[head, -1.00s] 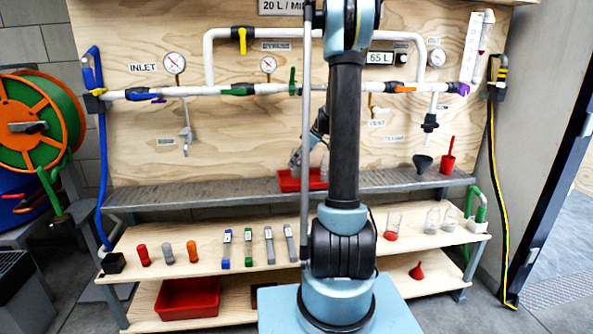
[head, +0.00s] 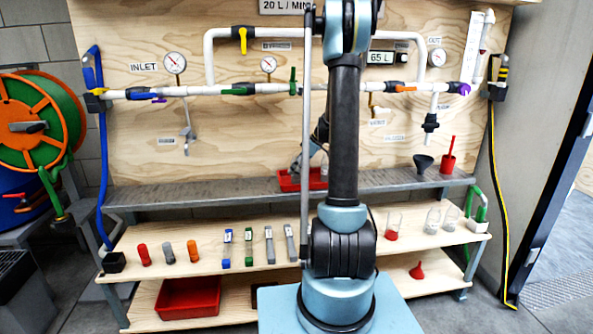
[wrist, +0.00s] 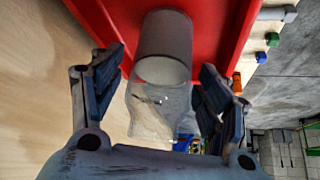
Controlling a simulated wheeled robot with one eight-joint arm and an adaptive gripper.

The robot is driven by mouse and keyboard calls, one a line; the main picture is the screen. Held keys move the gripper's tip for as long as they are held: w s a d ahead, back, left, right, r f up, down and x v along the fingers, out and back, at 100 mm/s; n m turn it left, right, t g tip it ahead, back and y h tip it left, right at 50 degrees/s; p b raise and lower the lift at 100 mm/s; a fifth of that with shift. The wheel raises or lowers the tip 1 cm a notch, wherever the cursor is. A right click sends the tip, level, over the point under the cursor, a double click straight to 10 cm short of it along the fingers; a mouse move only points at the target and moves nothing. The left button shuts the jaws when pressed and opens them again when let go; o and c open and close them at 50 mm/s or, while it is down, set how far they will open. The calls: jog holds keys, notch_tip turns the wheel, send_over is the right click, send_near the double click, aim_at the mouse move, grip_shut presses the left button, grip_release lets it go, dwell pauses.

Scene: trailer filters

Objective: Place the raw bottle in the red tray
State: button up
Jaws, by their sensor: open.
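The raw bottle (wrist: 160,112) shows in the wrist view as a clear body with a grey cylindrical end (wrist: 164,46). It is at the red tray (wrist: 222,18), with the grey end over the tray's red surface. My gripper (wrist: 162,64) is open, one finger on each side of the bottle, with visible gaps. In the head view the red tray (head: 287,184) sits on the grey upper shelf, partly behind my arm. My gripper (head: 298,162) is small there, just above the tray. The bottle is mostly hidden by my arm in that view.
The wooden lower shelf (head: 210,262) holds several coloured caps, tagged sticks and glass beakers. Another red tray (head: 188,298) lies on the bottom shelf. A grey funnel (head: 423,163) and a red container (head: 448,163) stand right on the upper shelf. Pipes and gauges line the backboard.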

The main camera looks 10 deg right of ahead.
jog(key=shift+r, duration=0.1)
jog(key=v, duration=1.2)
jog(key=s+a+r+m+h, duration=0.1)
jog(key=s+a+r+m, duration=0.2)
jog(key=s, duration=0.7)
jog(key=s+a+m+h, duration=0.2)
jog(key=s+a+m, duration=0.15)
jog(key=s, duration=0.85)
jog(key=s+f+m+h, duration=0.1)
jog(key=s+f+m, duration=0.2)
jog(key=s, duration=0.7)
jog(key=s+f+m+h, duration=0.2)
jog(key=s+f+m, duration=0.1)
jog(key=s+f, duration=0.5)
jog(key=shift+s+d+m, duration=0.25)
jog(key=shift+s+m, duration=0.1)
jog(key=shift+s, duration=0.5)
